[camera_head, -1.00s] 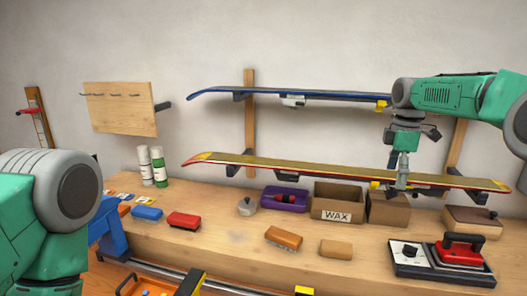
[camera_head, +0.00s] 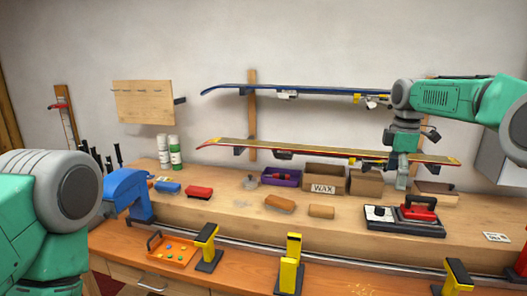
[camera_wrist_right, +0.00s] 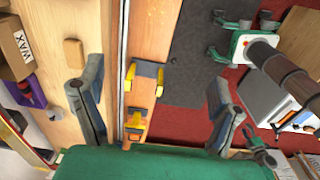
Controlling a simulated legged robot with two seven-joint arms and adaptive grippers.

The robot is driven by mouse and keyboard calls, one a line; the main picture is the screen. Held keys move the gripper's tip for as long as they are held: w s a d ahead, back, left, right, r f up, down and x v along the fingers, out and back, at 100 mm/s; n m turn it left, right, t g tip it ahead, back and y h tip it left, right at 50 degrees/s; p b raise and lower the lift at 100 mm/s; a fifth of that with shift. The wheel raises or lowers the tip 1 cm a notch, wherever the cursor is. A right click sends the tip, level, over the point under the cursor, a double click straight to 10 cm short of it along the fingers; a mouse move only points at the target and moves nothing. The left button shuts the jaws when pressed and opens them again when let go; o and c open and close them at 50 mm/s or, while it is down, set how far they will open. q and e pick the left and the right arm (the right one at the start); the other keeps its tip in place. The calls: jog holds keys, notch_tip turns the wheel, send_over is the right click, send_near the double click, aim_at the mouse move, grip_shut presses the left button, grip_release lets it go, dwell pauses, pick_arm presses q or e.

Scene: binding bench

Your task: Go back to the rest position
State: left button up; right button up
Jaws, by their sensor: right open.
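My right gripper (camera_head: 402,184) is at the right of the head view, pointing down. It overlaps the right part of the red-and-yellow lower ski (camera_head: 300,149) in the picture. In the right wrist view its two fingers (camera_wrist_right: 155,78) are wide apart with nothing held between them; bench and floor show beyond. My left arm shows only as a green and grey part at the left edge of the head view. My left gripper is out of view.
A blue ski (camera_head: 300,91) hangs above the lower one. The bench holds a WAX box (camera_head: 323,186), a purple tray (camera_head: 281,180), brushes and a red iron (camera_head: 418,213). Yellow-topped supports (camera_head: 290,265) stand along the front. A blue vise (camera_head: 126,190) stands near my left arm.

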jog(key=a+f+b, duration=0.2)
jog(key=a+f, duration=0.2)
jog(key=f, duration=0.6)
jog(key=s+a+f+m+b, duration=0.25)
jog(key=s+f, duration=0.25)
jog(key=f, duration=0.6)
jog(key=s+a+f+m+y+b, duration=0.1)
jog(key=s+a+f+b, duration=0.3)
jog(key=f, duration=0.7)
jog(key=s+a+f+m+b, duration=0.1)
jog(key=s+f+m, duration=0.1)
jog(key=s+f, duration=0.6)
jog(key=s+f+m+b, duration=0.4)
jog(key=s+f+b, duration=0.1)
jog(key=s+f, duration=0.85)
jog(key=s+d+m+b, duration=0.2)
jog(key=s, duration=0.7)
jog(key=s+d+f+m+h+b, duration=0.1)
jog(key=s+d+m+b, duration=0.1)
jog(key=s, duration=0.7)
jog(key=shift+d+m, duration=0.45)
jog(key=shift+d, duration=0.15)
